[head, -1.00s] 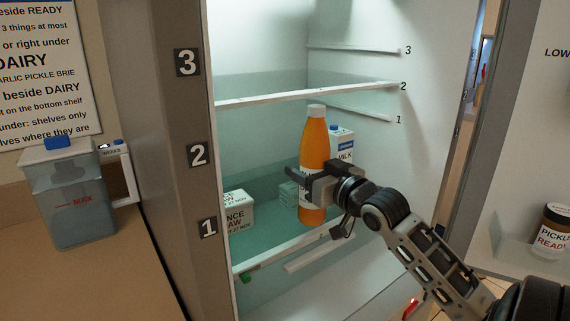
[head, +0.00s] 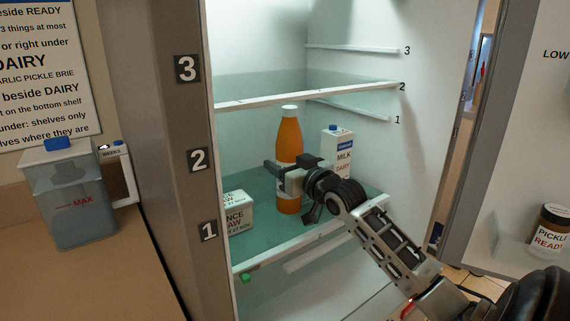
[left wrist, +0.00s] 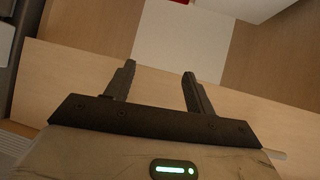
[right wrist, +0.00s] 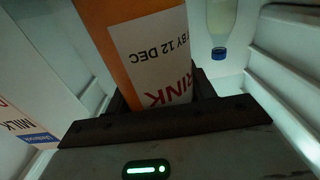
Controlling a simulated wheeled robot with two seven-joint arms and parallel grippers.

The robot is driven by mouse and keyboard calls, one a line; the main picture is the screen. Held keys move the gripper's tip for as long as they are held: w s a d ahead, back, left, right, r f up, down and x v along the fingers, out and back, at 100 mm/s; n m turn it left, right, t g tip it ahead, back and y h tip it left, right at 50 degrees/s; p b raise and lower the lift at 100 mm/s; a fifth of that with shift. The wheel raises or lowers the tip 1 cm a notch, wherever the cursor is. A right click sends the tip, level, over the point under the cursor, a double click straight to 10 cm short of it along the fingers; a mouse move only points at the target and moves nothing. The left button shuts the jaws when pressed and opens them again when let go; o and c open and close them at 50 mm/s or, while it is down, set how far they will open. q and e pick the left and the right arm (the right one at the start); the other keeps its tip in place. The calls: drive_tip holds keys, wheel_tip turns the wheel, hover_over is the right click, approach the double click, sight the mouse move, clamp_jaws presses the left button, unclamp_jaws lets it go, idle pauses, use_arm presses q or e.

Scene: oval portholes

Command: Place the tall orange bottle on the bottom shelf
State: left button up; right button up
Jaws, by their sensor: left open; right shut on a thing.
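The tall orange bottle (head: 289,140) with a white cap is upright inside the open fridge, over the lower glass shelf (head: 265,240) by the number 1 plate. My right gripper (head: 286,178) is shut around its lower half. I cannot tell whether its base touches the shelf. In the right wrist view the bottle's orange side and white label (right wrist: 145,60) fill the space between the fingers. My left gripper (left wrist: 158,80) is open and empty above a wooden surface in the left wrist view; it is outside the head view.
A milk carton (head: 338,150) stands right of the bottle, and a white box marked RAW (head: 238,214) sits to its left. A higher shelf (head: 300,95) crosses above. The open door at right holds a pickle jar (head: 553,230). A water jug (head: 68,200) stands on the left counter.

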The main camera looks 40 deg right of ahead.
drive_tip(key=shift+r, duration=0.1)
drive_tip(key=o, duration=1.2)
drive_tip(key=shift+f, duration=0.25)
drive_tip(key=o, duration=0.4)
drive_tip(key=shift+o, duration=0.2)
drive_tip(key=shift+r, duration=0.2)
drive_tip(key=shift+s+f, duration=0.15)
drive_tip(key=shift+s, duration=0.25)
drive_tip(key=s+a, duration=0.1)
drive_tip(key=s, duration=1)
drive_tip(key=shift+a+b, duration=0.2)
drive_tip(key=shift+b, duration=0.25)
drive_tip(key=shift+s, duration=0.1)
